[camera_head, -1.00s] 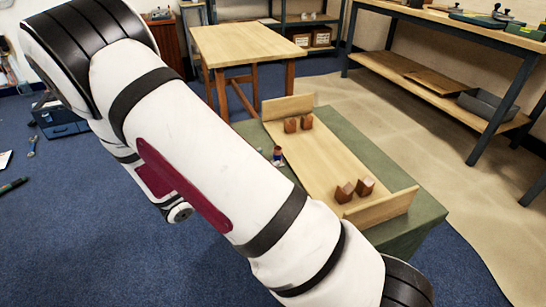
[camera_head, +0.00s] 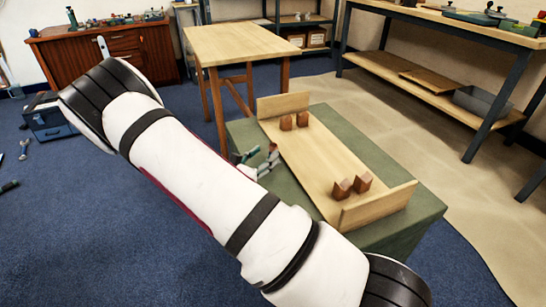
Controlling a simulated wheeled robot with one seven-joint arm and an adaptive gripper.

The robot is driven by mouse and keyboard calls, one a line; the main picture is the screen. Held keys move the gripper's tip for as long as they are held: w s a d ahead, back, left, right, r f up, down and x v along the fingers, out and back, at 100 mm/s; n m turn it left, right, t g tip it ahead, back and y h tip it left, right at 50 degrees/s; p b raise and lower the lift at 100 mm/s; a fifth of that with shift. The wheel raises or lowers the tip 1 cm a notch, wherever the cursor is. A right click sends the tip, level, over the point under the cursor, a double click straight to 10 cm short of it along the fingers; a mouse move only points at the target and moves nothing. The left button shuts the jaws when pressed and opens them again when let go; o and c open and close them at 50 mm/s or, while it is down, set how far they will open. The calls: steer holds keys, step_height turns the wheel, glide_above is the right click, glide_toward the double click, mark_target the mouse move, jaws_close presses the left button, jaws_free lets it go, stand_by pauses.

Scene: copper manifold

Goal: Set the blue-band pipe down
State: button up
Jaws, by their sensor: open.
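The blue-band pipe cannot be made out in the head view. A wooden fixture (camera_head: 313,165) with upright end boards lies on a green-topped bench (camera_head: 425,212). Two brown notched blocks (camera_head: 303,119) stand near its far end and two more (camera_head: 362,181) near its near end. No pipe shows across these blocks. My white arm crosses from lower right to upper left in front of the bench.
A wooden table (camera_head: 240,42) stands behind, a long workbench (camera_head: 480,32) at right, and a brown cabinet (camera_head: 105,55) at back left.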

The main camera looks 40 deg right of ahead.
mark_target(271, 150)
steer(key=b+x, duration=0.1)
steer(key=x, duration=0.3)
steer(key=shift+d+f+b, duration=0.1)
steer(key=shift+d+b, duration=0.05)
steer(key=shift+b, duration=0.2)
steer(key=shift+w+d, duration=0.15)
steer(key=shift+d, duration=0.35)
jaws_close()
